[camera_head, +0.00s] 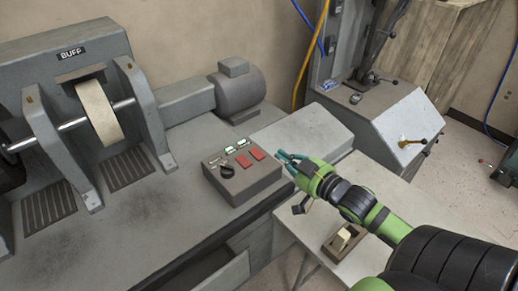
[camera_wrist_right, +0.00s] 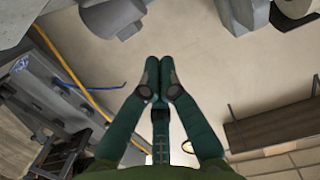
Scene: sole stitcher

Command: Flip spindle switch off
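A grey control box (camera_head: 243,188) sits on the buffing machine's bench. Its sloped top carries two red switches, one on the left (camera_head: 244,160) and one on the right (camera_head: 257,154), a black knob (camera_head: 227,171) and small green-and-white pieces. I cannot read labels, so I cannot tell which is the spindle switch or its state. My right gripper (camera_head: 281,156) is just right of the box, apart from the red switches. In the right wrist view, its teal fingers (camera_wrist_right: 158,75) meet at the tips with nothing between them. My left gripper is out of view.
The buffing wheel (camera_head: 97,112) and its shaft stand at the left, with a motor (camera_head: 240,92) behind the box. A side table (camera_head: 402,212) holds a small wooden tray (camera_head: 332,250) below my right arm. A second machine (camera_head: 385,115) stands at the back right.

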